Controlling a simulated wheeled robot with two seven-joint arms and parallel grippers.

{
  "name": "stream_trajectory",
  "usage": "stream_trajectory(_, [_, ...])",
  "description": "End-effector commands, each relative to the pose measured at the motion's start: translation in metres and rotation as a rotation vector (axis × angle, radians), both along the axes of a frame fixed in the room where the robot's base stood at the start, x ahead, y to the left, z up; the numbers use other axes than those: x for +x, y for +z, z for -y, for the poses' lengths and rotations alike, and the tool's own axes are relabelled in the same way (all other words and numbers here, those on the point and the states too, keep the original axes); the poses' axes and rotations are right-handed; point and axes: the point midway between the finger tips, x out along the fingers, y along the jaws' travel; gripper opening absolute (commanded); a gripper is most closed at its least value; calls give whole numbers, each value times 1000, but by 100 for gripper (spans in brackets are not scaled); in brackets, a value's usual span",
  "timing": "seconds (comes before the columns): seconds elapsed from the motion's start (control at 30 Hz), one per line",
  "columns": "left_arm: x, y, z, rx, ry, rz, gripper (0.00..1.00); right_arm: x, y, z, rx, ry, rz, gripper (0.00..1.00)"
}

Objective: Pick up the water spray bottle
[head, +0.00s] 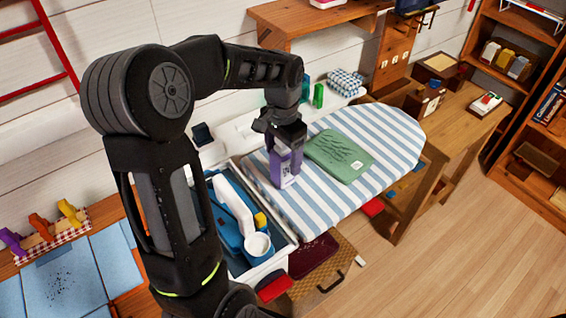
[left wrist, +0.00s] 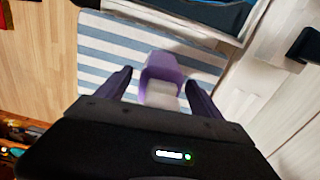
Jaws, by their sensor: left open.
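The purple and white bottle (head: 283,170) stands on the left part of the blue-and-white striped ironing board (head: 391,132). My left gripper (head: 286,140) is above it, pointing down, with its fingers around the bottle's upper part. In the left wrist view the purple bottle top (left wrist: 163,72) lies between the two spread fingers of the left gripper (left wrist: 160,88), with a gap visible at each side. The gripper is open. The head view hides much of the bottle's upper part behind the gripper. My right gripper is not in view.
A folded green cloth (head: 338,156) lies on the board right of the bottle. A white bin (head: 266,268) with blue and white items stands left of the board. A green bottle (head: 318,95) stands behind. A wooden shelf (head: 312,22) hangs above.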

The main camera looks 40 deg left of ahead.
Motion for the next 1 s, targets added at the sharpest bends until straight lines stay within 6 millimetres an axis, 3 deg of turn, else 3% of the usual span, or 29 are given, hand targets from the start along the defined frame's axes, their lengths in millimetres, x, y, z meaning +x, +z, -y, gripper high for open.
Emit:
stream_trajectory(0.13, [0,-8,0,0,0,0,76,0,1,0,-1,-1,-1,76])
stream_trajectory(0.67, [0,-8,0,0,0,1,76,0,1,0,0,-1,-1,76])
stream_trajectory(1.0, [0,-8,0,0,0,1,50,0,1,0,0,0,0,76])
